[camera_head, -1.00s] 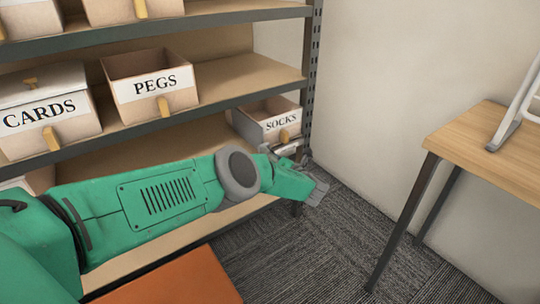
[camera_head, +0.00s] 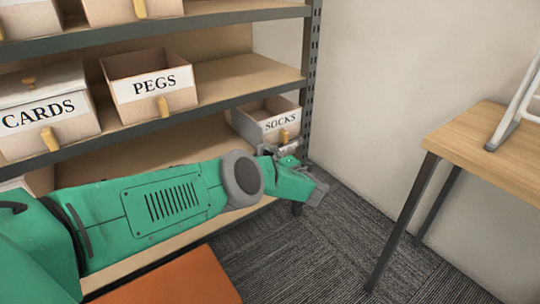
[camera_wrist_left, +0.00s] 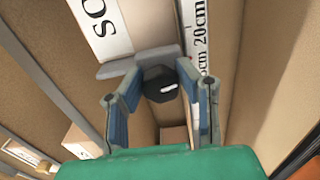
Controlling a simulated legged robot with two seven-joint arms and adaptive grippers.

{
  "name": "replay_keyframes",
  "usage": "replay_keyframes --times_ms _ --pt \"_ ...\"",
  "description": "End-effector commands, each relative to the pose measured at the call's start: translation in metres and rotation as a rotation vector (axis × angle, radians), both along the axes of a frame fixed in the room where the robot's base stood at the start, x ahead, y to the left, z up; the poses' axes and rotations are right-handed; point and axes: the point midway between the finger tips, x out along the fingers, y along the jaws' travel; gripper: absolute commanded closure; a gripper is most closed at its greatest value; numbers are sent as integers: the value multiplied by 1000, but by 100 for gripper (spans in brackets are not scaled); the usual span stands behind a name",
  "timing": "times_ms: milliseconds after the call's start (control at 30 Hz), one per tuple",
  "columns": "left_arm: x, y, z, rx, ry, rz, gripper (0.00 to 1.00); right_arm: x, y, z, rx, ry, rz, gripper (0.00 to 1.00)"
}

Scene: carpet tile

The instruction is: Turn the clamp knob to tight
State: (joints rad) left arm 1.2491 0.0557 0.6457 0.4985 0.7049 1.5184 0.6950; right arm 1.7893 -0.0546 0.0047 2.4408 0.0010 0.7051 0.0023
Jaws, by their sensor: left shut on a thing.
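The clamp knob, a dark many-sided knob (camera_wrist_left: 160,86), shows in the left wrist view between the two blue-grey fingers of my left gripper (camera_wrist_left: 158,80). The gripper is shut on it. A grey piece (camera_wrist_left: 140,62), perhaps the clamp's body, lies just beyond the knob. In the head view my left gripper (camera_head: 289,153) is in front of and just below the box labelled SOCKS (camera_head: 258,128); there its wrist hides the knob. I cannot read a tight mark or the knob's angle. My right gripper does not show.
A strip marked 20cm (camera_wrist_left: 200,38) runs right of the knob. Boxes labelled PEGS (camera_head: 150,95) and CARDS (camera_head: 45,125) stand on the shelf to the left. A wooden table (camera_head: 490,150) stands at the right, with carpet floor (camera_head: 330,240) clear between.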

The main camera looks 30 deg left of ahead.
Motion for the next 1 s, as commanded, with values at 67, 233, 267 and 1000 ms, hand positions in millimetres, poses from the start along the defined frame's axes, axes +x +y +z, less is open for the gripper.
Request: replay_keyframes --times_ms 67,233,267,1000 --pt "2 -5 -2 3 23 -14 100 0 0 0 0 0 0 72" --pt "2 -5 -2 13 50 -15 100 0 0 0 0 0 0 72" --pt "2 -5 -3 14 52 -15 100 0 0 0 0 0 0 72" --pt "0 -2 -2 16 53 -7 51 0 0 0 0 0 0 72"
